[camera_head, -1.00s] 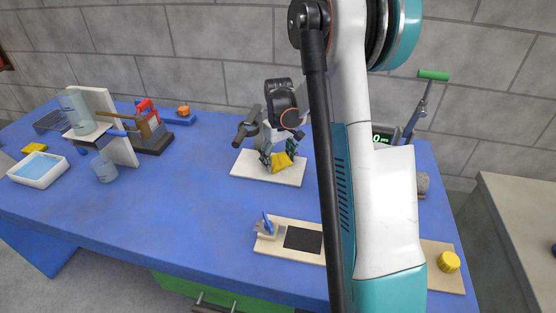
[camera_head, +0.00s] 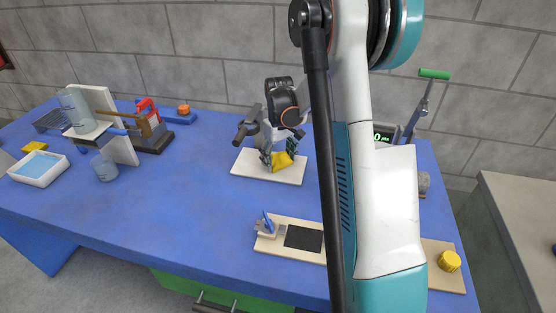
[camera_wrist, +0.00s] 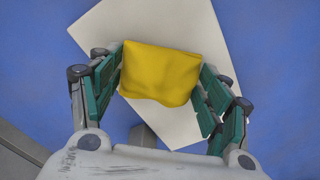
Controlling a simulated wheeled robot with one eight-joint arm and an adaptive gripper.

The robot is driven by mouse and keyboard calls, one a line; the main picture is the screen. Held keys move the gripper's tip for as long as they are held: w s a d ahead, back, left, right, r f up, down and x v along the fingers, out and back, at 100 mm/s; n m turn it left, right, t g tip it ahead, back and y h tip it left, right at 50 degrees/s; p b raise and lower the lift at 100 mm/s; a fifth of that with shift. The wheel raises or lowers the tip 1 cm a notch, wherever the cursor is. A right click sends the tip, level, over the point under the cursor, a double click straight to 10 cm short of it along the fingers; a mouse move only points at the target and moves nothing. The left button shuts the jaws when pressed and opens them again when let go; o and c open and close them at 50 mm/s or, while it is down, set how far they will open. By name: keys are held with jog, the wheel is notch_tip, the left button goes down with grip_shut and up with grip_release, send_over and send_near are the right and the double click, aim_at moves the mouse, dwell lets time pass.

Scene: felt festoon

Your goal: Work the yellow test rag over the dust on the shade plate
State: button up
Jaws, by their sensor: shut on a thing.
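The yellow rag (camera_head: 283,161) is between the fingers of my gripper (camera_head: 278,154), which is shut on it. In the wrist view the rag (camera_wrist: 160,74) fills the space between the green finger pads. A pale flat plate (camera_head: 250,163), which looks like the shade plate, lies beneath. It also shows behind the rag in the wrist view (camera_wrist: 187,22). The rag is low over the plate's middle; I cannot tell whether it touches. I can make out no dust on the visible part. The plate's centre is hidden by the rag and fingers.
A board with a black panel (camera_head: 303,238) and a blue clip lies in front. A water tray (camera_head: 38,168), glass jars and a red-handled stand (camera_head: 148,128) are at left. A yellow knob (camera_head: 449,261) is at front right. The left-middle blue tabletop is clear.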

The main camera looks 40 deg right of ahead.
jog(key=shift+s+a, duration=0.75)
jog(key=shift+a, duration=0.1)
jog(key=shift+w+d, duration=0.85)
jog(key=shift+d, duration=0.05)
jog(key=shift+s+a, duration=0.45)
jog(key=shift+s, duration=0.05)
jog(key=shift+r+p, duration=2.15)
jog(key=shift+r, duration=1.35)
